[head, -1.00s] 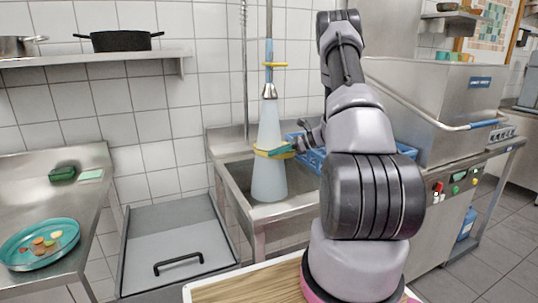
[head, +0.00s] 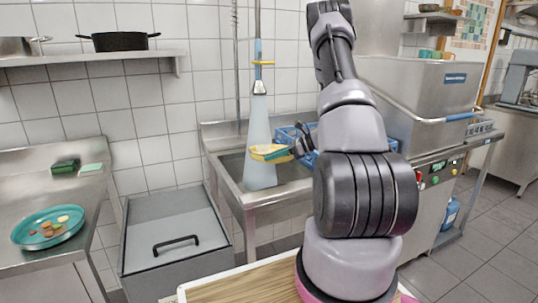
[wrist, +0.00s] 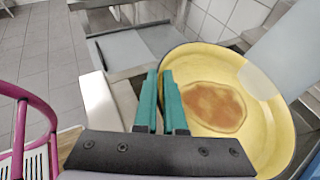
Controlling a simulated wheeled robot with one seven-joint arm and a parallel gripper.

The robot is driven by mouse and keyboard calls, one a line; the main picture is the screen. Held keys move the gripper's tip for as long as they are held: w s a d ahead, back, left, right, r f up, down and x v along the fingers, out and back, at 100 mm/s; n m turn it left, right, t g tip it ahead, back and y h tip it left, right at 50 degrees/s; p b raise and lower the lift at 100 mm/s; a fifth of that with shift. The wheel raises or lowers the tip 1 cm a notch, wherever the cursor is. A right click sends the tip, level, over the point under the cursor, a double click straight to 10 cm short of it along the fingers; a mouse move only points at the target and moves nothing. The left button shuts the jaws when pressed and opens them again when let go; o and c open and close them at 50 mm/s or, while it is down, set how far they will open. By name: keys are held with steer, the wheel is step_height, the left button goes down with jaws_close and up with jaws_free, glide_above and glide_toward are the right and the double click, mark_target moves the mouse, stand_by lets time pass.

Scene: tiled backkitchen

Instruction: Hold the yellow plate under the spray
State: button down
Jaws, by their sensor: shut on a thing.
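The yellow plate (head: 268,152) is tilted over the sink (head: 240,205) and overlaps the spray cone (head: 258,125) in the head view. In the wrist view the plate (wrist: 205,65) fills the right side, with a brown stain (wrist: 214,106) across its middle. The pale spray (wrist: 285,55) covers part of the plate's right side there. The spray falls from a nozzle (head: 259,88) and also shows below the plate. My gripper (head: 293,149), with teal fingers (wrist: 163,100), is shut on the plate's rim.
A blue rack (head: 300,135) stands behind my gripper. A teal plate with food scraps (head: 48,228) lies on the left counter. A grey lidded bin (head: 175,230) stands left of the sink. A steel dishwasher (head: 425,100) is at right.

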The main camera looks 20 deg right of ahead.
steer(key=s, duration=0.9)
steer(key=shift+d, duration=0.15)
steer(key=shift+w, duration=0.15)
